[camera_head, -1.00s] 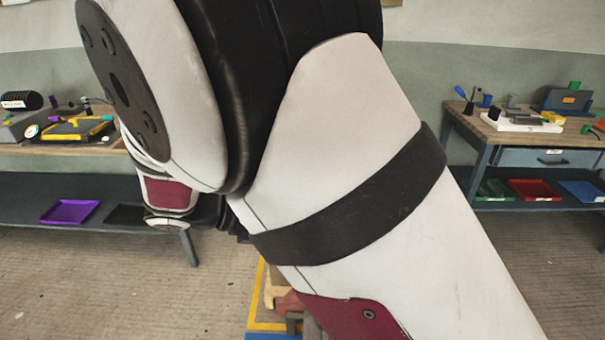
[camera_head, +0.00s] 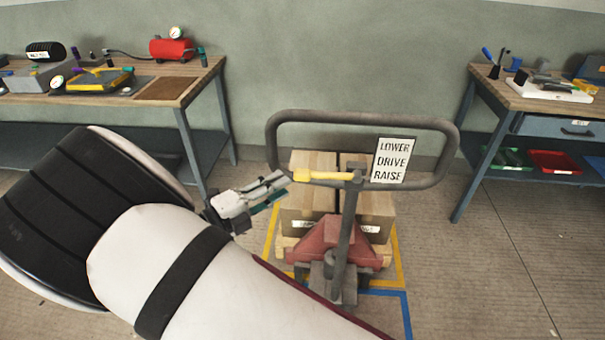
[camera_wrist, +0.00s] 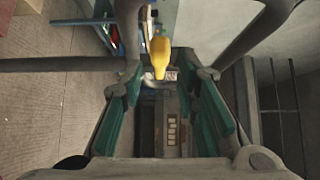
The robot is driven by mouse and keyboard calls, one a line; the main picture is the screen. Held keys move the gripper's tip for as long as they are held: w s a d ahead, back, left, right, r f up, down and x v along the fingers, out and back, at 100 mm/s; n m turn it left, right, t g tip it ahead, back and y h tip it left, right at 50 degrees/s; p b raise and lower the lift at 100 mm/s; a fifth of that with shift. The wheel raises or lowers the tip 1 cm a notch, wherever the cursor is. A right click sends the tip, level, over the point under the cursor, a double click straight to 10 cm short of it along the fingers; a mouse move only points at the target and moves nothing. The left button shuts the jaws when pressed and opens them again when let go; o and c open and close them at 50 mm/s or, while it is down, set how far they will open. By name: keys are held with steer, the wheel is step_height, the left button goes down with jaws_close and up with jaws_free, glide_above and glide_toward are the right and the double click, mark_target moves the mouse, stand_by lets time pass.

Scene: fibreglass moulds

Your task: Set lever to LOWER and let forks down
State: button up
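A pallet truck stands ahead in the head view, with a grey loop handle (camera_head: 455,140) and a red body (camera_head: 325,245). A sign (camera_head: 391,161) on the handle reads LOWER, DRIVE, RAISE from top to bottom. The yellow-gripped lever (camera_head: 325,176) points left from the handle post, roughly level; its exact setting is unclear. My gripper (camera_head: 283,182) is just left of the lever's end. In the wrist view my gripper (camera_wrist: 160,76) is open, its teal-padded fingers on either side of the yellow grip (camera_wrist: 160,52), near the tips. The forks are hidden under the load.
Cardboard boxes (camera_head: 312,205) sit on a wooden pallet (camera_head: 378,262) inside yellow floor tape (camera_head: 400,265); blue tape (camera_head: 407,310) lies in front. Workbenches stand at left (camera_head: 205,75) and right (camera_head: 470,90). Floor between the truck and the right bench is clear.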

mark_target(295, 179)
steer(key=x, duration=0.7)
steer(key=shift+w+d+p, duration=0.15)
steer(key=shift+d+p, duration=0.05)
steer(key=shift+p, duration=0.1)
jaws_close()
